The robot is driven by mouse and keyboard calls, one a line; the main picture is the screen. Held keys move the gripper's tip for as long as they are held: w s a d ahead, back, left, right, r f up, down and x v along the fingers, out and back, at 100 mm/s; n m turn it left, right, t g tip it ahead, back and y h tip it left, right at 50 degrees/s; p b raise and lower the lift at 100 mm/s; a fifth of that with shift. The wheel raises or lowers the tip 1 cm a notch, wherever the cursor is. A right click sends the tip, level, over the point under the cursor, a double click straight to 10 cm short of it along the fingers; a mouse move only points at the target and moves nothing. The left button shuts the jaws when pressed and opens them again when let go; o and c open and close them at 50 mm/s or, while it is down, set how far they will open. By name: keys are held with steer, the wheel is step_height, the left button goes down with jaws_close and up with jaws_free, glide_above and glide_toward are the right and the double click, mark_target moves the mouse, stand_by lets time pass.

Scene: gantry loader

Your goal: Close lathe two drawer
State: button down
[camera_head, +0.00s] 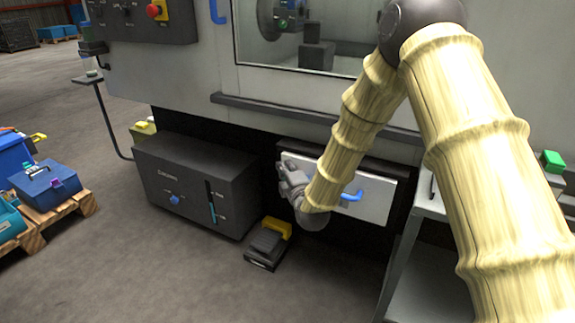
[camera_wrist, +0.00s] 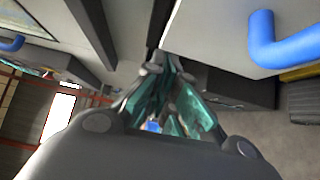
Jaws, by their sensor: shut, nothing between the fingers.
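The drawer (camera_head: 378,198) is a pale panel with a blue handle (camera_head: 350,195), low in the front of the lathe (camera_head: 330,118). My arm hides part of it, and I cannot tell how far out it stands. My gripper (camera_head: 287,174) is at the drawer's left end, left of the handle. In the wrist view the gripper's greenish fingers (camera_wrist: 168,98) are together with nothing held. There the drawer front (camera_wrist: 205,30) and its blue handle (camera_wrist: 275,42) are to the right of the fingers. I cannot tell whether the fingers touch the panel.
A dark coolant box (camera_head: 195,185) stands left of the drawer. A foot pedal with a yellow guard (camera_head: 268,243) lies on the floor below. A grey metal stand (camera_head: 408,245) is close to the drawer's right. Pallets with blue boxes (camera_head: 48,188) stand at far left; open floor lies between.

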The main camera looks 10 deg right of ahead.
steer(key=s+d+p, duration=0.1)
steer(key=s+p, duration=0.1)
steer(key=s, duration=0.9)
steer(key=s+d+f+m+g+h, duration=0.1)
steer(key=s+d+f+m+g, duration=0.15)
steer(key=s+f, duration=0.5)
steer(key=s+d+f+m+g+h, duration=0.1)
steer(key=s+d+f+m+g, duration=0.25)
steer(key=f, duration=0.65)
steer(key=s+d+f+m+g, duration=0.1)
steer(key=s+f+m+g, duration=0.25)
steer(key=s+f, duration=0.4)
steer(key=s+d+f+m+g, duration=0.2)
steer(key=s+f+m+g, duration=0.15)
steer(key=s, duration=0.55)
steer(key=s+d+f+m+g+h, duration=0.15)
steer(key=s+f+m, duration=0.25)
steer(key=s, duration=0.6)
steer(key=s+d+f+m+g, duration=0.1)
steer(key=s+f+m+g, duration=0.25)
steer(key=s, duration=0.55)
step_height(320, 180, up, 25)
steer(key=p, duration=2.5)
steer(key=shift+w+r, duration=0.2)
